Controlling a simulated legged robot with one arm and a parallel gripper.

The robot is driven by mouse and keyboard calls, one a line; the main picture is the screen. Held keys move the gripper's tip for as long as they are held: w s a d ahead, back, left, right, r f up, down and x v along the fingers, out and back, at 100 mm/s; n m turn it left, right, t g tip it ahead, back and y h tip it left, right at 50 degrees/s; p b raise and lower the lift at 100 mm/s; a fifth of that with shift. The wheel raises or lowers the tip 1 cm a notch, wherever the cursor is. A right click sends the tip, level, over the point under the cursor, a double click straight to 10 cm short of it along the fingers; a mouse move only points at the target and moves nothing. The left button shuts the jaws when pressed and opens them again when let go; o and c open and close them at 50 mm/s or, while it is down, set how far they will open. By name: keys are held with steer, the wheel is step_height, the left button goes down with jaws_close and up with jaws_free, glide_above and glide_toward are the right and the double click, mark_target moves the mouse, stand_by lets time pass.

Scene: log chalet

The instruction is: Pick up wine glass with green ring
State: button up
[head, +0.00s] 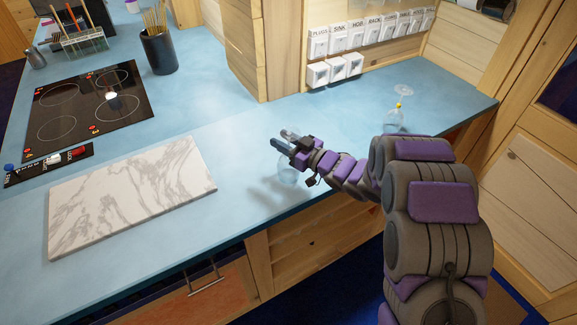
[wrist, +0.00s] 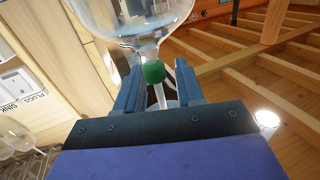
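The wine glass with the green ring (wrist: 153,72) is close in front of my gripper in the wrist view. Its clear bowl (wrist: 130,12) fills the top of that view, and its thin stem runs down between the two blue fingers. My gripper (wrist: 158,84) is open around the stem, with a gap visible beside it. In the head view my gripper (head: 281,139) is over the counter, and a clear glass bowl (head: 288,173) shows just below it. The green ring is hidden there.
Another glass with a yellow ring (head: 398,105) stands upside down on the blue counter (head: 235,140), to the right. A marble board (head: 130,198) and a black cooktop (head: 90,105) lie left. Labelled white switches (head: 338,43) line the back wall.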

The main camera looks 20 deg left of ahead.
mark_target(280, 129)
jaws_close()
steer(key=shift+r, duration=0.15)
step_height(280, 129, up, 3)
steer(key=shift+r+p, duration=0.2)
steer(key=shift+p, duration=0.6)
steer(key=s+d+p, duration=0.1)
steer(key=s+d, duration=0.3)
steer(key=s, duration=0.2)
steer(key=s+d+r+p, duration=0.1)
steer(key=s+d, duration=0.3)
steer(key=s, duration=0.3)
steer(key=shift+s+d+r+p, duration=0.15)
steer(key=shift+s+d+p, duration=0.15)
steer(key=shift+p, duration=0.1)
